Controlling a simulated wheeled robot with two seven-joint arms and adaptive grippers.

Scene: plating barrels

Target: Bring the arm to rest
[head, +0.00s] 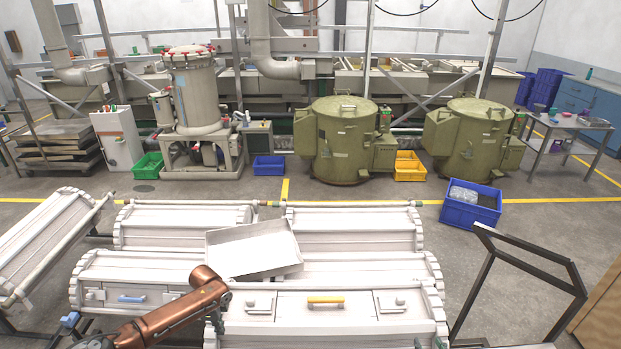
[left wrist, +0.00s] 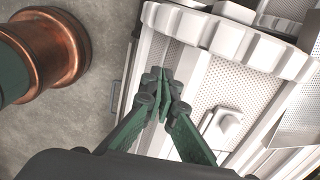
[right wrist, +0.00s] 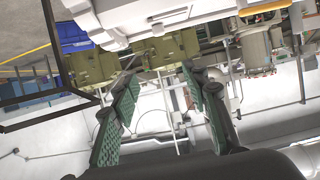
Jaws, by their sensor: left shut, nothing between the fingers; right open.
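A copper-coloured arm link of mine (head: 175,315) reaches over the front barrels from the lower left in the head view. In the left wrist view my left gripper (left wrist: 163,85) is shut and empty, over the scalloped end of a white barrel (left wrist: 235,42). Contact between them cannot be told. In the right wrist view my right gripper (right wrist: 160,78) is open, with nothing between its fingers. Its fingers point across the hall in a tilted view.
Several white barrels (head: 350,228) fill the foreground. A grey tray (head: 252,249) lies tilted on them. A dark metal frame (head: 530,256) stands at the right. A blue crate (head: 470,205) sits on the floor behind it. Open floor lies beyond the barrels.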

